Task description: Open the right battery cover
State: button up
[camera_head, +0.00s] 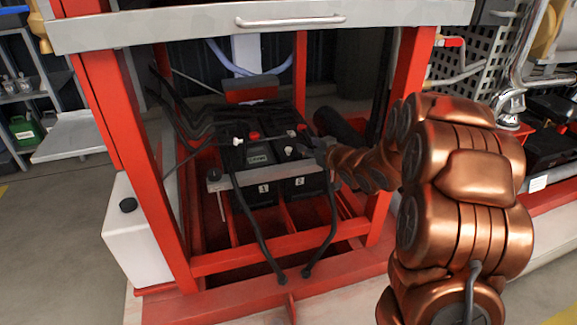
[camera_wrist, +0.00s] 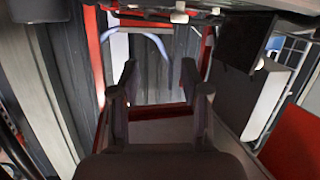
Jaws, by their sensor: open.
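Two black batteries sit side by side inside the red frame in the head view, marked 1 and 2. The right battery (camera_head: 300,186) carries the label 2; the left battery (camera_head: 262,190) carries the label 1. My gripper (camera_head: 318,148) is at the top right of the right battery, small and dark there. Contact with the battery or its cover cannot be told. In the wrist view the two fingers of my gripper (camera_wrist: 158,92) stand apart with nothing between them. The right cover's outline is hard to make out; my gripper partly hides that area.
A grey bar (camera_head: 236,181) crosses the batteries' front. Black cables (camera_head: 255,225) hang down before them. Red posts (camera_head: 408,75) stand either side, and a grey top with a handle (camera_head: 290,20) lies above. A white tank (camera_head: 130,230) stands at the left.

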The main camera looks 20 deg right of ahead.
aim_at(290, 150)
jog(key=f+b, duration=0.1)
jog(key=f+y+b, duration=0.1)
jog(key=f, duration=0.1)
jog(key=w+f+t+y+b, duration=0.1)
jog(key=shift+a+f+n, duration=0.2)
jog(key=shift+a+n, duration=0.1)
jog(key=shift+s+a+f+t+y+b, duration=0.1)
jog(key=shift+a+f+t+y+b, duration=0.2)
jog(key=shift+f+t+y+b, duration=0.35)
jog(key=shift+w+a+r+y+b, duration=0.2)
jog(key=shift+w+a+y+b, duration=0.1)
jog(key=shift+w, duration=0.1)
jog(key=b+x, duration=0.2)
jog(key=x, duration=0.3)
jog(key=shift+w+f, duration=0.1)
jog(key=shift+w, duration=0.05)
jog(key=shift+x, duration=0.8)
jog(key=shift+d, duration=0.1)
jog(key=shift+c, duration=0.4)
grip_shut()
